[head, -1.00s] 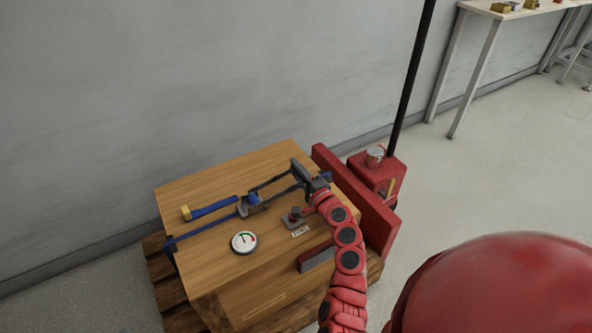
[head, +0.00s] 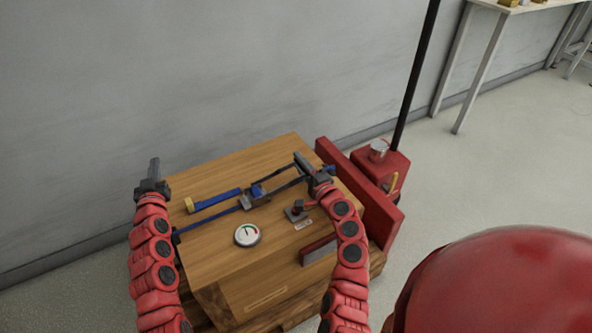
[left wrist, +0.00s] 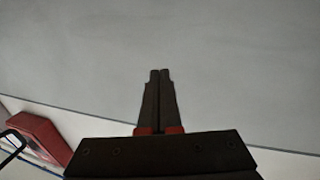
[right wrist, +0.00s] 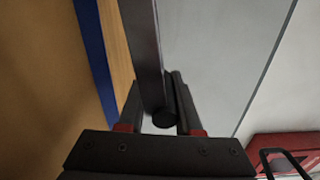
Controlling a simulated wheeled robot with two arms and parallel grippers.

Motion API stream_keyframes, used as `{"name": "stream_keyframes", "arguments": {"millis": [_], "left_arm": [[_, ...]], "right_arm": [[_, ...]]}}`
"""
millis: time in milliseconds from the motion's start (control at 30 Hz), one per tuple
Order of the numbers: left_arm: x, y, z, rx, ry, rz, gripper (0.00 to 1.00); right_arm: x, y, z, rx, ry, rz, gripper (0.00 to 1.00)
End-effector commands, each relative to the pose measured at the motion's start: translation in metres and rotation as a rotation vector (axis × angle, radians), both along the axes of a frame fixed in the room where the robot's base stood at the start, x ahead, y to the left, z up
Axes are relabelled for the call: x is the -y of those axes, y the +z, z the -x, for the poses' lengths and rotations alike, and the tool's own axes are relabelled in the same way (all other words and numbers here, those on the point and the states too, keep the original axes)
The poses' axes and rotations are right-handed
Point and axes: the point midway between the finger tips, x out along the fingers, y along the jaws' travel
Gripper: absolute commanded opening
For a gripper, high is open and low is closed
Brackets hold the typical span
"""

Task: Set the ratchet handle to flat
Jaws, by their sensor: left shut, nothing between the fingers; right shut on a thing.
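The ratchet (head: 257,196) sits on top of the wooden crate, on a blue strap. Its dark handle (head: 277,171) runs from the ratchet up to the right, raised at an angle over the crate top. My right gripper (head: 304,164) is at the handle's far right end. In the right wrist view the dark handle bar (right wrist: 146,45) passes between the fingers (right wrist: 158,105), which are shut on it. My left gripper (head: 153,172) is shut and empty, beyond the crate's left edge, fingers up. The left wrist view shows its fingers (left wrist: 158,98) together against the grey wall.
The wooden crate (head: 222,262) also carries a loose blue strap piece (head: 217,199), a round dial (head: 247,235) and a small red-knobbed fitting (head: 297,212). A red upright plate (head: 362,195) borders its right side. A black pole (head: 415,80) rises behind. A grey wall (head: 200,70) stands close behind.

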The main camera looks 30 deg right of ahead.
Motion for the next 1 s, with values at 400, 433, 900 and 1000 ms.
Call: {"name": "stream_keyframes", "arguments": {"millis": [400,433,900,1000], "left_arm": [[0.209,0.051,0.063,-0.322,-0.8,-0.3,0.0],[0.218,0.055,0.075,-0.333,-0.859,-0.331,0.0],[0.262,0.075,0.179,-0.402,-1.3,-0.604,0.0],[0.272,0.067,0.18,-0.402,-1.304,-0.606,0.0]], "right_arm": [[0.001,0.001,0.0,0.002,-0.003,0.001,0.0],[0.001,0.001,0.0,0.002,-0.003,0.001,0.0],[0.001,0.001,0.0,0.002,-0.003,0.001,0.0],[0.001,0.001,0.0,0.002,-0.003,0.001,0.0]]}}
